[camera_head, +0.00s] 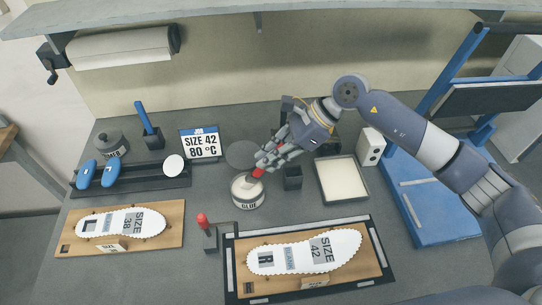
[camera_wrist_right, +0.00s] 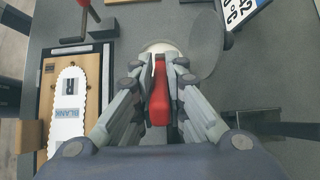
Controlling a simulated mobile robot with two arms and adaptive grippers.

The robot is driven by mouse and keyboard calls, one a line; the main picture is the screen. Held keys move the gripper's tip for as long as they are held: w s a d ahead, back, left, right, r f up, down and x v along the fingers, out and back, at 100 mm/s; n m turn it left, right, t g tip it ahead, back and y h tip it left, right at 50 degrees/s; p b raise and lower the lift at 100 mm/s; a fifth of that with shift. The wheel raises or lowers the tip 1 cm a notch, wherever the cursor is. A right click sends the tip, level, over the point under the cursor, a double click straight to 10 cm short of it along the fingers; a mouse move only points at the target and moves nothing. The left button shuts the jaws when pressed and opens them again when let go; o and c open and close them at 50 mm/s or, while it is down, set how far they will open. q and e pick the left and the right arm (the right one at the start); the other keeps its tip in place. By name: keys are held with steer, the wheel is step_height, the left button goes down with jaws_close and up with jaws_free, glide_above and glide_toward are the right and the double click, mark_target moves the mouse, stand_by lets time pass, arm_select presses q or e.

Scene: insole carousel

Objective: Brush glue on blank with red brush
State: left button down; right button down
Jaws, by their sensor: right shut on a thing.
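My right gripper (camera_head: 268,158) is shut on the red brush (camera_head: 258,173), above the open glue pot (camera_head: 248,192). The brush also shows between the fingers in the right wrist view (camera_wrist_right: 159,100). Its lower end is at the pot's mouth; I cannot tell how deep it reaches. The size 42 blank (camera_head: 300,252), white with a scalloped edge, lies on a wooden board in a dark frame at the front right. The size 38 blank (camera_head: 122,224) lies on another board at the left. My left gripper is not in view.
The round grey lid (camera_head: 242,154) is behind the pot. A dark holder (camera_head: 292,178) and a pale tray (camera_head: 342,180) stand to the right.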

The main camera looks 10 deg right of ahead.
steer(key=shift+s+f+b, duration=0.1)
steer(key=shift+f+b, duration=0.15)
steer(key=shift+b, duration=0.1)
stand_by(1.2)
steer(key=shift+r, duration=0.1)
steer(key=shift+r+p, duration=0.4)
steer(key=shift+r, duration=0.55)
steer(key=shift+r+p, duration=0.85)
steer(key=shift+r, duration=1.8)
